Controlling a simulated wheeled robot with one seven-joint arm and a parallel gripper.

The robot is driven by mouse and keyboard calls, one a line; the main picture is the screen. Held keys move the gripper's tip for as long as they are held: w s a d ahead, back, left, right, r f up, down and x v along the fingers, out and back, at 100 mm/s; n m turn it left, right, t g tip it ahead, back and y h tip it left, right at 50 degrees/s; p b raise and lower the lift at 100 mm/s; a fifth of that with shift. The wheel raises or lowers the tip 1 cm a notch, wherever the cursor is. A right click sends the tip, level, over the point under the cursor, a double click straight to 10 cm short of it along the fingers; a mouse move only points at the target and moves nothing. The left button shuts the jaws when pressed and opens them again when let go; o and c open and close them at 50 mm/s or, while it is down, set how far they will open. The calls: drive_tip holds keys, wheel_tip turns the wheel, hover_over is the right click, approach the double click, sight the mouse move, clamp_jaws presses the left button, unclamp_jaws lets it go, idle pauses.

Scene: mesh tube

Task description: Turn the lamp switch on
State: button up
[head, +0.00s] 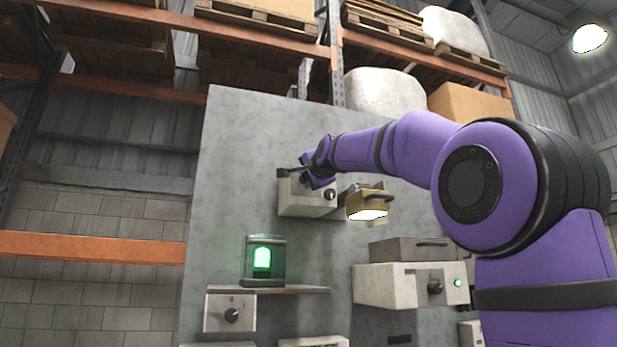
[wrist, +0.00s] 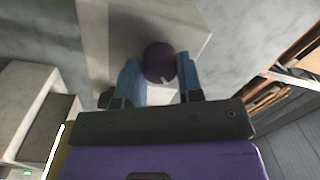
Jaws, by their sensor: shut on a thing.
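A pale box with a dark round knob stands out from the grey panel in the head view; the box (head: 300,200) also fills the upper middle of the wrist view (wrist: 180,22). My gripper (head: 320,186) is at the front of this box. In the wrist view its two blue fingers (wrist: 161,82) are on either side of the dark knob (wrist: 158,60), shut on it. The knob carries a small white mark. Just right of the box, a yellow-brown lamp (head: 368,203) has a bright, lit underside.
A green glowing lamp (head: 262,258) stands on a shelf (head: 290,291), above another white knob box (head: 222,322). A larger white box (head: 390,285) with a knob and green light is at lower right. Pallet racking (head: 240,40) stands behind the panel (head: 235,180).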

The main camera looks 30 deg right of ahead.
drive_tip(key=shift+f+m, duration=0.1)
drive_tip(key=shift+m, duration=0.8)
drive_tip(key=o, duration=0.9)
drive_tip(key=v, duration=1)
drive_tip(key=shift+s+a, duration=0.15)
drive_tip(key=shift+s, duration=0.2)
